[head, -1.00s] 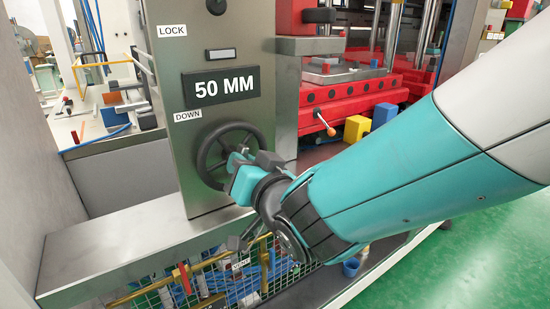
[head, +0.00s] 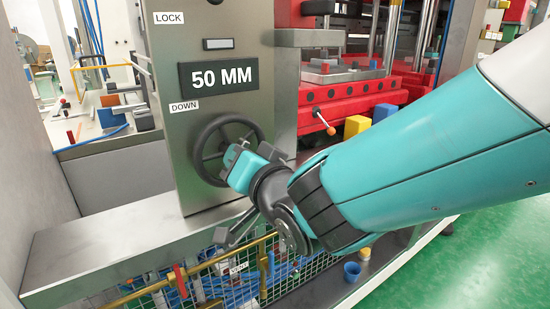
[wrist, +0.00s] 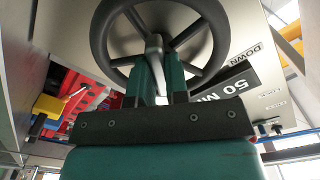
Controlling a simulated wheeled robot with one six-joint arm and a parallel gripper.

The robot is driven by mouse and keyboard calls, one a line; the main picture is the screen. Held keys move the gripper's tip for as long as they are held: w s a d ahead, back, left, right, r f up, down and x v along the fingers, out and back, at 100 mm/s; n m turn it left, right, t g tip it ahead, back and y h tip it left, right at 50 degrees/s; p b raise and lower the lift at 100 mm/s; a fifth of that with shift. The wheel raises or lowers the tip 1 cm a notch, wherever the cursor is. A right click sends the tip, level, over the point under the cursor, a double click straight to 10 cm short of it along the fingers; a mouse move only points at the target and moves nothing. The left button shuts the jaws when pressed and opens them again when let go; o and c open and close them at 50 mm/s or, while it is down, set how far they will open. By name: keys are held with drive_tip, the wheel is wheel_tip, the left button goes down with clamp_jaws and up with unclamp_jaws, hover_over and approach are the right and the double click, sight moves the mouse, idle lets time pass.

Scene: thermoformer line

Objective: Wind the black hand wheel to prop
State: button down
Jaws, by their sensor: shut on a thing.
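The black hand wheel (head: 209,140) is mounted on the front of a grey metal panel (head: 218,113), below a sign reading 50 MM (head: 219,77) and beside a DOWN label (head: 184,106). A LOCK label (head: 168,18) is higher up. My gripper (head: 236,158) is at the wheel's right side. In the wrist view my gripper (wrist: 158,80) is shut on a pale grey handle (wrist: 154,46) of the wheel, with the wheel's rim (wrist: 98,32) and spokes beyond the fingers. In the head view my gripper hides the wheel's lower right part and the handle.
A grey ledge (head: 110,245) runs below the panel, with a wire mesh guard and pipes (head: 200,285) underneath. Red machinery (head: 350,100), a yellow block (head: 353,126) and a blue block (head: 384,112) are to the right. Open green floor (head: 480,250) lies at the right.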

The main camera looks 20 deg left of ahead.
drive_tip(key=shift+m+b, duration=0.4)
drive_tip(key=shift+m, duration=0.1)
drive_tip(key=shift+f+b, duration=0.1)
drive_tip(key=shift+b, duration=0.35)
drive_tip(key=shift+m+b, duration=0.5)
drive_tip(key=shift+m, duration=0.1)
drive_tip(key=shift+m+b, duration=0.4)
drive_tip(key=shift+b, duration=0.15)
drive_tip(key=c, duration=1)
unclamp_jaws()
drive_tip(key=shift+c, duration=0.2)
drive_tip(key=shift+s+d, duration=0.1)
drive_tip(key=b+v, duration=0.3)
drive_tip(key=v, duration=1.4)
